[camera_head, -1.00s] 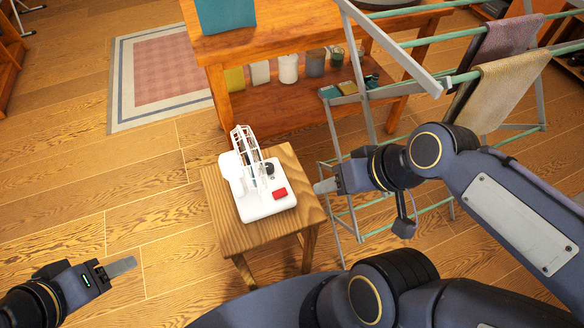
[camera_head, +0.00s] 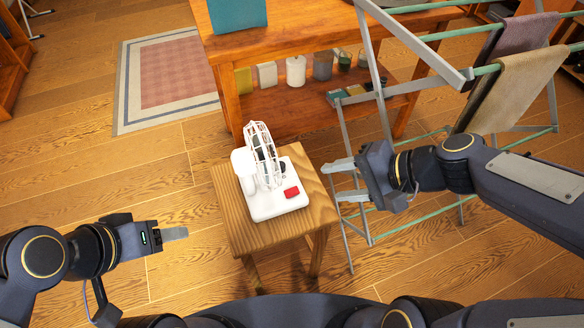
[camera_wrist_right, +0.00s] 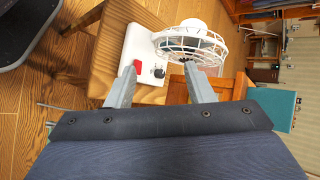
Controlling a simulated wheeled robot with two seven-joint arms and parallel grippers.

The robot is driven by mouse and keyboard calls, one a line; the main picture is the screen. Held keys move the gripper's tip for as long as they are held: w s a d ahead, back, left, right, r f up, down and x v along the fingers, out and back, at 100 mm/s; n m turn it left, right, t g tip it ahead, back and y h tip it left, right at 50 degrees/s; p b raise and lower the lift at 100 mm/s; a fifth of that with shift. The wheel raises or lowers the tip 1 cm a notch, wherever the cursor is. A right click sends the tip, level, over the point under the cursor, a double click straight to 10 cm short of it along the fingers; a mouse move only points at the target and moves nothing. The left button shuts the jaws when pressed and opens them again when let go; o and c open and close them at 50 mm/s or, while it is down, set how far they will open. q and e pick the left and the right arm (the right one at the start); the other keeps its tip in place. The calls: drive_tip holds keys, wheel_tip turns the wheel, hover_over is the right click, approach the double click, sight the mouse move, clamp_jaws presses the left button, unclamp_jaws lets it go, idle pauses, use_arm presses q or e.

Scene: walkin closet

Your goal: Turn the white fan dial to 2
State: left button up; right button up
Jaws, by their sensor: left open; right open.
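The white fan (camera_head: 262,160) stands upright on a small wooden stool (camera_head: 240,232). Its base carries a red button (camera_head: 291,192) and a dark dial (camera_head: 283,168), partly hidden by the cage in the head view. In the right wrist view the fan cage (camera_wrist_right: 190,45), the red patch (camera_wrist_right: 138,66) and the dark dial (camera_wrist_right: 158,73) show beyond the fingers. My right gripper (camera_head: 338,178) is open and empty, right of the stool, apart from the fan. It also shows in the right wrist view (camera_wrist_right: 160,88). My left gripper (camera_head: 175,234) is open and empty, left of the stool.
A drying rack (camera_head: 366,222) with hanging towels stands close to my right arm. A wooden table (camera_head: 300,38) with a lower shelf of jars is behind the stool. A pink rug (camera_head: 175,75) lies at the back left. Floor left of the stool is clear.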

drive_tip(key=w+a+f+m+t+y+b, duration=0.1)
drive_tip(key=w+a+f+m+y+b, duration=0.15)
drive_tip(key=w+f+m, duration=0.6)
drive_tip(key=m+t+b, duration=0.2)
drive_tip(key=m, duration=0.6)
approach(285, 166)
drive_tip(key=shift+w+a+f+h, duration=0.1)
drive_tip(key=shift+w+a+h, duration=0.1)
drive_tip(key=shift+a, duration=0.4)
drive_tip(key=shift+w+a+h, duration=0.1)
drive_tip(key=shift+a+h, duration=0.05)
drive_tip(key=shift+a, duration=0.45)
drive_tip(key=shift+t, duration=0.3)
drive_tip(key=b+x, duration=0.1)
drive_tip(key=x, duration=0.6)
drive_tip(key=shift+a+f, duration=0.15)
drive_tip(key=shift+a, duration=0.05)
drive_tip(key=shift+c, duration=0.5)
drive_tip(key=c, duration=0.9)
drive_tip(key=b, duration=0.2)
drive_tip(key=m+t+b, duration=0.1)
drive_tip(key=b, duration=0.1)
drive_tip(key=shift+a+f+h, duration=0.1)
drive_tip(key=shift+f+h, duration=0.2)
drive_tip(key=shift+h, duration=0.1)
drive_tip(key=shift+r+m+b, duration=0.2)
drive_tip(key=shift+m+b, duration=0.15)
drive_tip(key=shift+b, duration=0.35)
drive_tip(key=shift+r, duration=0.1)
